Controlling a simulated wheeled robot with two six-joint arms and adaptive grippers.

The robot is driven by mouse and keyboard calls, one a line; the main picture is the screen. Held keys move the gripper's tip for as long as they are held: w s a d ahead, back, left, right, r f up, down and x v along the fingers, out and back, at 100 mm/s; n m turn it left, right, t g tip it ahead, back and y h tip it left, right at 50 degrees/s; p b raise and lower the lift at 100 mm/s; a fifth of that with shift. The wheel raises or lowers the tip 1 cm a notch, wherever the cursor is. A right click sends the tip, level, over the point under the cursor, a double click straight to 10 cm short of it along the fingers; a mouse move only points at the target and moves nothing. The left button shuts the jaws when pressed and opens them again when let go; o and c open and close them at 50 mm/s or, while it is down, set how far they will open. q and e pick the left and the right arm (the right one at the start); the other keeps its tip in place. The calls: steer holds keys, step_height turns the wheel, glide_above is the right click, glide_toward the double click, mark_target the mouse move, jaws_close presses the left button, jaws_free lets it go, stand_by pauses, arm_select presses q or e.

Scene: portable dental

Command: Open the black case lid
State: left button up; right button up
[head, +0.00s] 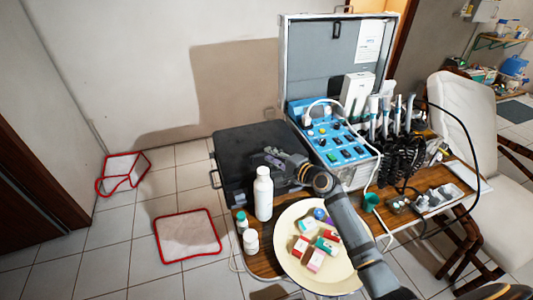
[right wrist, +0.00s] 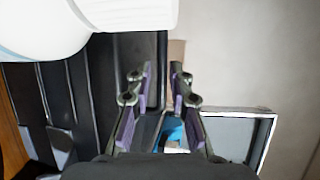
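The black case (head: 240,142) sits on the left part of the wooden table, and its dark lid looks flat and closed. A handle shows at its left side. My right gripper (head: 272,157) reaches in from the lower right and is over the front part of the case; I cannot tell if it touches the lid. In the right wrist view my right gripper (right wrist: 162,82) has its purple-padded fingers apart with nothing held between them. The black case (right wrist: 82,90) shows there as ribbed dark surface. My left gripper is not in view.
A white bottle (head: 263,195) stands close in front of the case, near my right gripper; it looms in the right wrist view (right wrist: 120,14). An open grey case (head: 312,60) with a blue panel stands right. A cream plate (head: 289,262) with small boxes lies in front.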

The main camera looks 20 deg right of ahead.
steer(key=shift+x, duration=1.15)
steer(key=shift+w, duration=0.1)
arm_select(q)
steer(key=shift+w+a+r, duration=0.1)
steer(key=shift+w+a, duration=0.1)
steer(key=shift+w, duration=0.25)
arm_select(e)
jaws_close()
steer(key=shift+r, duration=0.1)
